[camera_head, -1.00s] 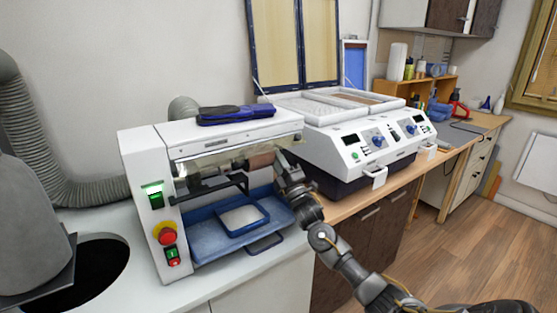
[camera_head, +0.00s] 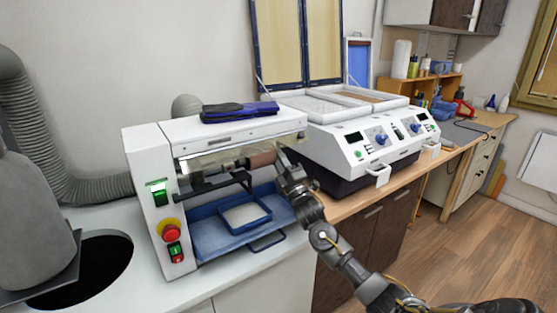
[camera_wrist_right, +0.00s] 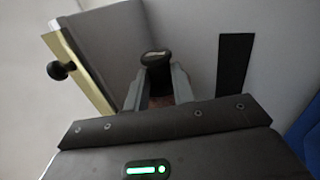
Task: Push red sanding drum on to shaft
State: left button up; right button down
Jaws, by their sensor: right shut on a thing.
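The red sanding drum (camera_head: 262,159) looks brownish red and lies horizontally in the open front of the white sanding machine (camera_head: 146,190). It is in line with the grey shaft (camera_head: 228,166) to its left; I cannot tell how far it sits over the shaft. My right gripper (camera_head: 281,161) is at the drum's right end and shut on it. In the right wrist view, the drum (camera_wrist_right: 160,101) shows dimly between the two fingers, with a dark round end (camera_wrist_right: 155,57) beyond them. My left gripper is not in view.
A blue tray (camera_head: 205,246) holding a smaller blue-rimmed tray (camera_head: 263,204) lies below the drum. A white control unit (camera_head: 360,155) stands close on the right. A black round opening (camera_head: 95,268) is at the left.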

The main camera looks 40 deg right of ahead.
aim_at(269, 160)
jog(key=shift+a+p, duration=0.6)
jog(key=shift+a, duration=1.5)
dwell(3.2)
jog(key=c, duration=1.1)
grip_release()
jog(key=shift+o, duration=0.5)
jog(key=shift+o, duration=0.8)
jog(key=shift+s+a+r+p, duration=0.15)
jog(key=shift+s+p, duration=0.75)
jog(key=shift+s, duration=0.45)
jog(key=shift+s+r+p, duration=0.1)
jog(key=shift+s+p, duration=1.15)
jog(key=shift+s, duration=1.5)
